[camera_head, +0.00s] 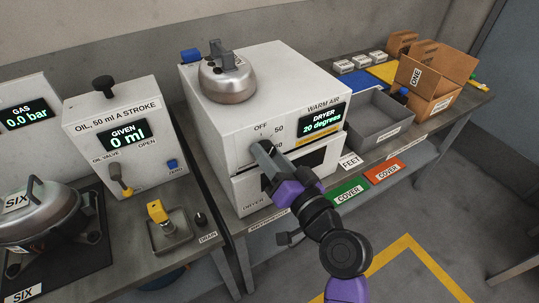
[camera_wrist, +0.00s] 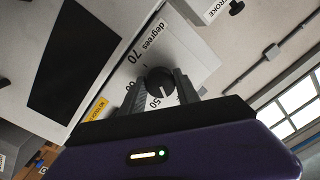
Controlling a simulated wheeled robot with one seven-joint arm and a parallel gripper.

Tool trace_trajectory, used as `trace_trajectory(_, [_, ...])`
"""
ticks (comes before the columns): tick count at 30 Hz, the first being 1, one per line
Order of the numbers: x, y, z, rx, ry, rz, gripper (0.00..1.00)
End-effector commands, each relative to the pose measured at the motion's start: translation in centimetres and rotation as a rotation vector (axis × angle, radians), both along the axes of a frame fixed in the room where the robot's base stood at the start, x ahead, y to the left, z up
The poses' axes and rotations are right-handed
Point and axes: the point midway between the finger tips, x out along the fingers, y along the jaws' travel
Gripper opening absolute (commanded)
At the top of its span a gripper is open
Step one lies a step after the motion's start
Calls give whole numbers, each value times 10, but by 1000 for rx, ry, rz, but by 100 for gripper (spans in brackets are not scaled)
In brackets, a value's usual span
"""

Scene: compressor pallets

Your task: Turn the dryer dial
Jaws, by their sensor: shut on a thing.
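The dryer (camera_head: 225,128) is a white box on the bench, with "WARM AIR" and "OFF", "50" and other marks on its front. Its display (camera_head: 322,121) reads "DRYER 20 degrees". My gripper (camera_head: 264,150) reaches the dryer front from the lower right and covers the dial in the head view. In the wrist view the black round dial (camera_wrist: 159,82) sits between the two fingers of my gripper (camera_wrist: 162,88), which are shut on it. A pale pointer line shows on the dial, but I cannot tell exactly which mark it meets.
A metal compressor (camera_head: 228,82) stands on top of the dryer. The oil unit (camera_head: 112,130) reads "GIVEN 0 ml" at left. A grey tray (camera_head: 385,125) and cardboard boxes (camera_head: 436,75) stand at right. Green (camera_head: 348,191) and red (camera_head: 386,171) "COVER" labels are below.

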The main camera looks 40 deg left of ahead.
Motion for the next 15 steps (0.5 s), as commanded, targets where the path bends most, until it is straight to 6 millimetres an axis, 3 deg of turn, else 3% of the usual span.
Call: trace_trajectory(15, [0, -1, 1, 162, 393, -2, 0])
